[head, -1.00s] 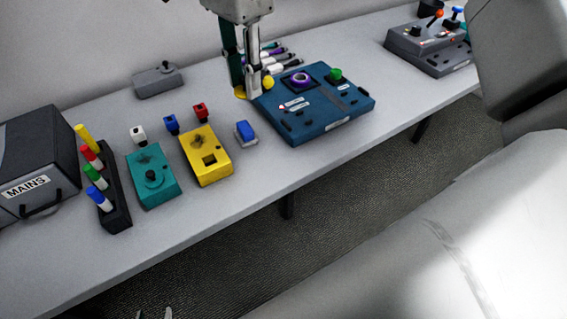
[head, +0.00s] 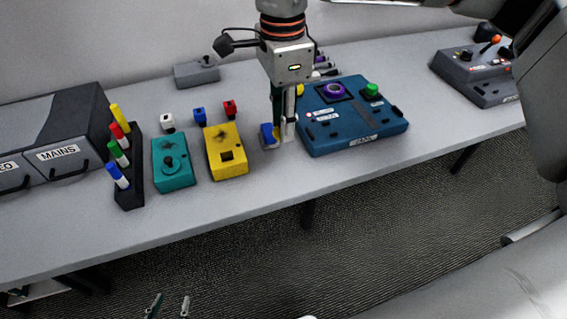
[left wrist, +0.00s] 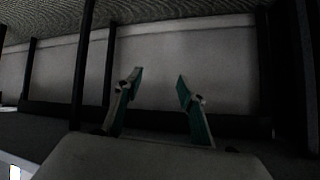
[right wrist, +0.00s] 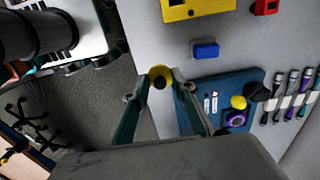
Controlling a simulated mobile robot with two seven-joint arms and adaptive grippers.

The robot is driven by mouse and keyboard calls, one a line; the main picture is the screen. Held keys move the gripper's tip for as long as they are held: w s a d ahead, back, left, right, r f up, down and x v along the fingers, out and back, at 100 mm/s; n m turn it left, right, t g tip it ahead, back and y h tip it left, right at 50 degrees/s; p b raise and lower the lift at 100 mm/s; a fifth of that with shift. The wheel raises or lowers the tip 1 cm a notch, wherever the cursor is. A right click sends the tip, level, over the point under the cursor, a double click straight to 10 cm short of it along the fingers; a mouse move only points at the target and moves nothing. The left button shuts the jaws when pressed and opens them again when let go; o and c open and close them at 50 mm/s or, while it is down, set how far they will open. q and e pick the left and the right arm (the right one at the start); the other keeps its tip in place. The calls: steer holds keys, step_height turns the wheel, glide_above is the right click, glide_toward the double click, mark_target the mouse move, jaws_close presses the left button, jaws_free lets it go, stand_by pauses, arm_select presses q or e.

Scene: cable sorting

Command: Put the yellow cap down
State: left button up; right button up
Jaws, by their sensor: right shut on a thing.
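The yellow cap (right wrist: 160,76) shows in the right wrist view as a round yellow piece with a dark centre. My right gripper (right wrist: 159,84) is shut on it. In the head view my right gripper (head: 283,139) is over the table between a small blue block and the blue panel; the cap is mostly hidden there, and I cannot tell whether it touches the table. My left gripper (head: 168,306) is at the bottom of the head view, below the table. In the left wrist view my left gripper (left wrist: 158,76) is open and empty.
The blue panel (head: 350,139) with purple, green and yellow parts is just right of my right gripper. The blue block (head: 267,136), yellow box (head: 227,166), teal box (head: 174,176) and marker rack (head: 130,190) stand to its left. The table's front strip (head: 250,196) is clear.

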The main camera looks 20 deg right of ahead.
mark_target(283, 173)
step_height(283, 173, down, 7)
steer(key=shift+s+f, duration=0.1)
steer(key=shift+f, duration=0.05)
steer(key=shift+c, duration=0.5)
steer(key=shift+f, duration=0.45)
jaws_close()
steer(key=shift+s+f+b, duration=0.1)
steer(key=shift+f+b, duration=0.35)
steer(key=shift+f, duration=1.75)
steer(key=o, duration=0.7)
jaws_free()
steer(key=shift+f, duration=0.1)
steer(key=shift+o, duration=0.8)
arm_select(q)
steer(key=shift+w+a+f, duration=0.1)
steer(key=shift+w+f, duration=0.05)
steer(key=shift+f, duration=0.05)
arm_select(e)
steer(key=shift+r, duration=0.3)
